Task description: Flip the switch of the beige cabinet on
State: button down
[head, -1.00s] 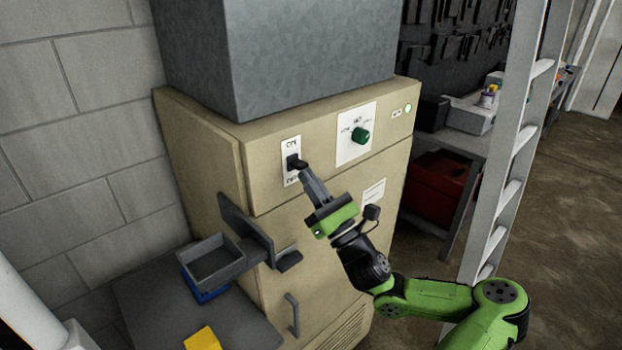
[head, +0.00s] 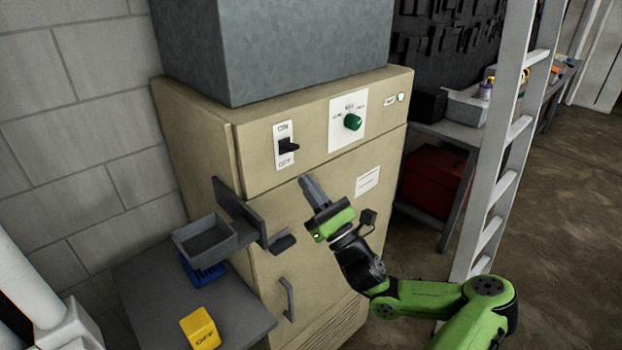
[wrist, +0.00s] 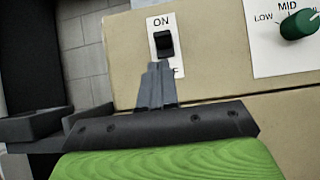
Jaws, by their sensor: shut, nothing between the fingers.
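The beige cabinet (head: 262,190) stands against the block wall. Its switch (head: 288,146) is a black lever on a white plate, with ON printed above and OFF below. I cannot tell surely which way the lever is tilted. The switch also shows in the wrist view (wrist: 164,44), just beyond my fingertips. My gripper (head: 306,181) is shut and empty, below and a little right of the switch plate in the head view. It appears apart from the lever. In the wrist view, my fingers (wrist: 157,70) hide part of the OFF lettering.
A green knob (head: 352,122) and a small greenish-white lamp (head: 401,98) are right of the switch. A bracket (head: 238,212) and grey tray (head: 205,240) stick out at left, above a grey table (head: 150,318) with a yellow block (head: 200,328). A ladder (head: 500,185) stands at right.

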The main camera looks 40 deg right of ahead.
jog(key=b+v, duration=0.1)
jog(key=v, duration=0.7)
jog(key=shift+s, duration=0.2)
jog(key=shift+d+r, duration=0.1)
jog(key=shift+r, duration=0.05)
